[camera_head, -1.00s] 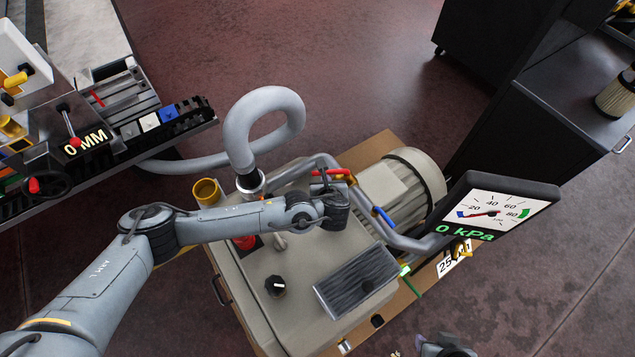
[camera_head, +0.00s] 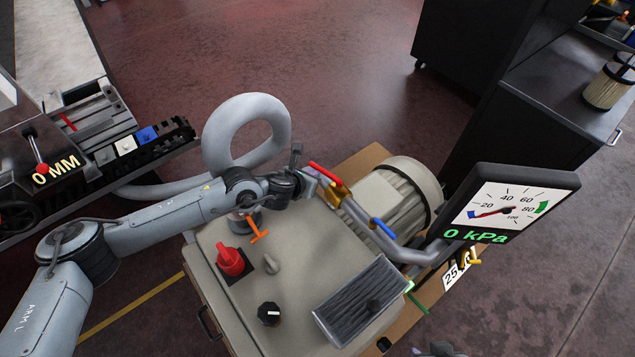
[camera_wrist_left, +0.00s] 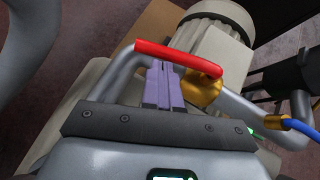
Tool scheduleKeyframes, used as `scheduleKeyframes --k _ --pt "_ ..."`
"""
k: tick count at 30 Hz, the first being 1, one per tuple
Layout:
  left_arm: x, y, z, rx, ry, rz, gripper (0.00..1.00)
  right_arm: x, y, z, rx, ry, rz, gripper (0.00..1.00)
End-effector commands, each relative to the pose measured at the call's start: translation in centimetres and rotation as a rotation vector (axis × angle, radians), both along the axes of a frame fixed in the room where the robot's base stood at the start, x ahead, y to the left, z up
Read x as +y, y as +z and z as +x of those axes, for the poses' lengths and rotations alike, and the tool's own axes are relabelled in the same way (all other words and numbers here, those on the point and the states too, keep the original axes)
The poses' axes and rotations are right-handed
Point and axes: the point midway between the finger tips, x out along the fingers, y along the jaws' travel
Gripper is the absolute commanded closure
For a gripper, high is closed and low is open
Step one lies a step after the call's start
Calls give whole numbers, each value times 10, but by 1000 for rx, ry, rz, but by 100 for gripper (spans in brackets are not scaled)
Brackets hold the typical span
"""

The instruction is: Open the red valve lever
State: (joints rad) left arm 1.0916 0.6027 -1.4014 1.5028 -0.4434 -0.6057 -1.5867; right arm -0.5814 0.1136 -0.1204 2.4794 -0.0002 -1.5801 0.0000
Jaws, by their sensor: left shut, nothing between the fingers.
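The red valve lever (camera_head: 325,174) sits on a brass valve body (camera_head: 340,193) on the grey pipe beside the motor. It slants down to the right in the head view. In the left wrist view the red lever (camera_wrist_left: 178,56) crosses just beyond the fingertips, its right end over the brass fitting (camera_wrist_left: 203,92). My left gripper (camera_head: 308,172) is at the lever's left end. Its purple fingers (camera_wrist_left: 163,68) are shut together with nothing between them. They are close under the lever's bar; I cannot tell whether they touch it. My right gripper is not clearly seen.
A blue-handled valve (camera_head: 383,228) and the gauge reading 0 kPa (camera_head: 512,205) stand to the right. A looped grey hose (camera_head: 222,135) rises behind my left arm. The pump box carries a red switch (camera_head: 230,260), an orange handle (camera_head: 258,230) and a black knob (camera_head: 269,313).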

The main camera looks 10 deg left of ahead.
Motion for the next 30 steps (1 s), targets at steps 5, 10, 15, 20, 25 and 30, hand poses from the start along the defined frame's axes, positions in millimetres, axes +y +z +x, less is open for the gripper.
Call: scheduleKeyframes --k 5,10,15,20,25,30 --pt "4 -1 6 0 8 0 100 0 -3 0 0 0 0 57" --pt "4 0 9 -1 9 0 100 0 -4 0 0 1 -1 57" --pt "4 0 10 -1 9 -1 100 -2 -4 0 -1 3 -6 57" --pt "4 1 10 -1 9 -1 100 -3 -4 0 -1 7 -12 57" --pt "4 1 10 -1 9 -1 100 -3 -4 0 -2 7 -11 57" --pt "5 -1 7 0 8 0 100 -3 -4 0 -2 6 -10 57"
